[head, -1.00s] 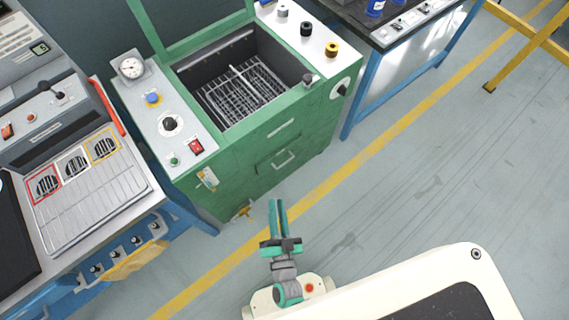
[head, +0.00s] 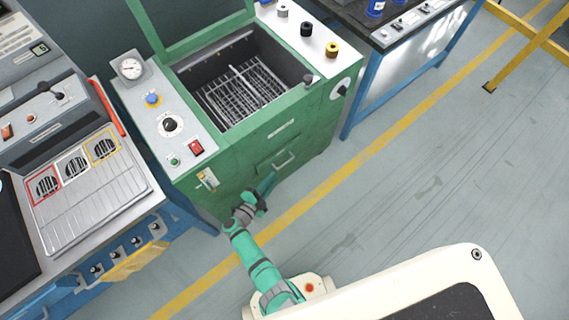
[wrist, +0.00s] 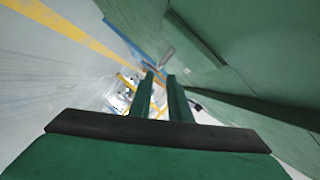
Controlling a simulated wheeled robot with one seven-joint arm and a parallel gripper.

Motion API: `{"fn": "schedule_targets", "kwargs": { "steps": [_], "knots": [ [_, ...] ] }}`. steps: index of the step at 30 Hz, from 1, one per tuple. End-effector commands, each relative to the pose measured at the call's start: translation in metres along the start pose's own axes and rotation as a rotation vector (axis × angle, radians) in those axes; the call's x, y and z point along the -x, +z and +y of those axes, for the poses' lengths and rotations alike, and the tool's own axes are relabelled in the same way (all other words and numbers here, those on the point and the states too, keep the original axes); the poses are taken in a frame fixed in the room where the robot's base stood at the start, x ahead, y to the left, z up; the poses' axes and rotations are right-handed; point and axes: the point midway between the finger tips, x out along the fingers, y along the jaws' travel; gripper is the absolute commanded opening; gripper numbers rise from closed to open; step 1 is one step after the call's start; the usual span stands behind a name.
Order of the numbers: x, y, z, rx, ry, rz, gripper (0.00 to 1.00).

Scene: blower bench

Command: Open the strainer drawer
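The strainer drawer (head: 266,165) is a green panel low in the front of the green machine, and it looks flush with that front. My gripper (head: 270,180) is close to the machine's front, just below and left of the handle. In the wrist view my gripper (wrist: 160,85) has its two green fingers apart with nothing between them. The handle is not between them.
The green machine (head: 240,172) has an open top with a wire rack (head: 240,92) inside. A workbench with blue legs (head: 180,215) stands to the left, another blue bench (head: 400,75) to the right. The floor (head: 400,200) in front is clear.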

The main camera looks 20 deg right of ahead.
Motion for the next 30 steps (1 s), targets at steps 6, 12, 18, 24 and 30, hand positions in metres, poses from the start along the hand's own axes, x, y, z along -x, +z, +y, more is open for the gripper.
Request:
{"fn": "schedule_targets", "kwargs": {
  "steps": [6, 12, 18, 24, 30],
  "knots": [
    [-0.025, -0.002, 0.001, -0.003, 0.007, 0.007, 0.17],
    [-0.063, -0.003, 0.001, -0.002, 0.008, 0.009, 0.17],
    [-0.090, -0.001, 0.001, 0.000, 0.005, 0.004, 0.17],
    [-0.103, 0.000, 0.001, 0.000, 0.003, 0.001, 0.17],
    [-0.106, 0.000, 0.001, -0.001, 0.002, 0.000, 0.17]
  ]
}}
